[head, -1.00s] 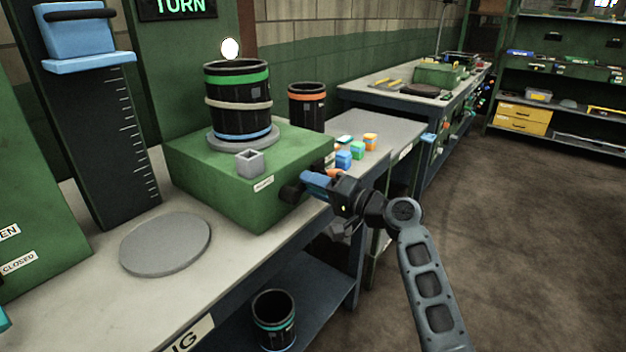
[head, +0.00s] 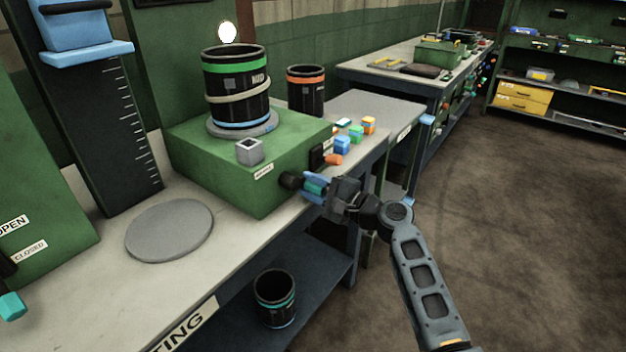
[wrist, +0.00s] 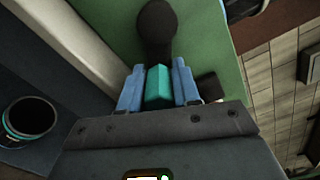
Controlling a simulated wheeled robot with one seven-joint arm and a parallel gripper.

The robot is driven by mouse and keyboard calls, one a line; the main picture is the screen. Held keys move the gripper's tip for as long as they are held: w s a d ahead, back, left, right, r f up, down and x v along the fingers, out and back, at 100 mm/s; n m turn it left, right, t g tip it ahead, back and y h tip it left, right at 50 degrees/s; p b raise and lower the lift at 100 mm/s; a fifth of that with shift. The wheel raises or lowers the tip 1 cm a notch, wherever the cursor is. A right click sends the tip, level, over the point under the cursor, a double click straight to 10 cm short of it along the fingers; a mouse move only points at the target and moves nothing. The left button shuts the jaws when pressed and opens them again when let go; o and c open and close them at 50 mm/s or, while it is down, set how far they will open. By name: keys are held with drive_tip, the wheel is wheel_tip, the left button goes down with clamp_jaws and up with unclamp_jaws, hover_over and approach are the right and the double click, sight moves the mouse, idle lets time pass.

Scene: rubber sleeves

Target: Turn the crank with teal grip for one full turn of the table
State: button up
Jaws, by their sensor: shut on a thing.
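The green turntable box (head: 215,165) stands on the bench with a round grey table (head: 243,126) on top. A black sleeve with a green band (head: 235,85) stands upright on that table, a pale ring around it. The crank's teal grip (head: 314,187) sits at the box's front right side. My gripper (head: 316,189) is shut on it. In the wrist view the teal grip (wrist: 158,85) lies between the two blue fingers, at the end of the dark crank arm (wrist: 157,30).
A grey disc (head: 170,230) lies at front left. A teal-banded bin (head: 275,298) stands below.

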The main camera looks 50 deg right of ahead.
drive_tip(key=shift+s+a+f+m, duration=0.1)
drive_tip(key=shift+a+f+m, duration=0.2)
drive_tip(key=shift+f, duration=0.15)
drive_tip(key=o, duration=1)
drive_tip(key=shift+r, duration=0.15)
